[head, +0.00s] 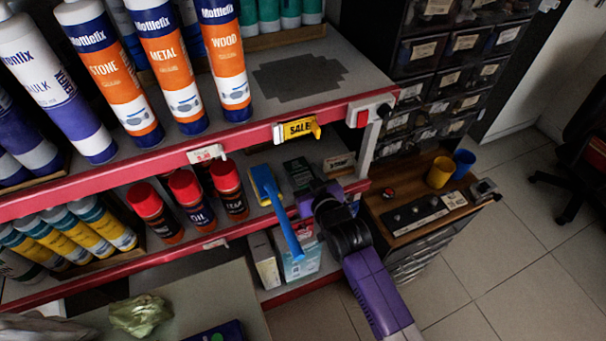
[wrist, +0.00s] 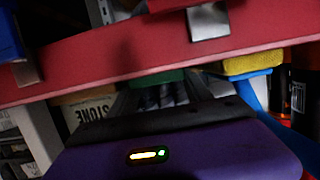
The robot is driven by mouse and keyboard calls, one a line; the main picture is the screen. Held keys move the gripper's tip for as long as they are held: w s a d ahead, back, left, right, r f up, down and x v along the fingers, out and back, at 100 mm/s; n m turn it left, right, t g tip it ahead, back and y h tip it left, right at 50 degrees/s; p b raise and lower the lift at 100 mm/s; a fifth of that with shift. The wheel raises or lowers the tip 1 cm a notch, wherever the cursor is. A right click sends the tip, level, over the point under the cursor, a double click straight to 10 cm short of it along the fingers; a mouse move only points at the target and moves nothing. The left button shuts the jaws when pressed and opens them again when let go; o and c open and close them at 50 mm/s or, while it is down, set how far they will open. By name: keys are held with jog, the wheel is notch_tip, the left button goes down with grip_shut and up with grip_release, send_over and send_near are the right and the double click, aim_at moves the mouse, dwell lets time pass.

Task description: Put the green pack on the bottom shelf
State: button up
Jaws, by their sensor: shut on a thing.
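The green pack (head: 298,171) is a dark green box on the middle shelf (head: 205,240), between a blue-handled brush and a small labelled box. My purple gripper (head: 311,190) reaches in over the shelf's front edge and is shut on the pack. In the wrist view, a strip of the green pack (wrist: 157,78) shows beyond my gripper, below a red shelf rail; the fingertips are mostly hidden. I cannot tell whether the pack is raised off the shelf. The bottom shelf (head: 285,291) lies below, with cartons on it.
The brush (head: 276,210) sticks out past the shelf edge, close to my gripper. Red-capped cans (head: 186,187) stand left of it, and the STONE box (head: 339,162) to the right. Light cartons (head: 297,257) crowd the bottom shelf. A side cabinet (head: 410,185) stands right.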

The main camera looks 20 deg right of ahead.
jog(key=shift+f, duration=0.15)
jog(key=o, duration=1)
jog(key=shift+o, duration=0.2)
jog(key=shift+s+r, duration=0.15)
jog(key=shift+r, duration=0.05)
jog(key=v, duration=1.1)
jog(key=shift+s, duration=0.35)
jog(key=shift+r, duration=0.15)
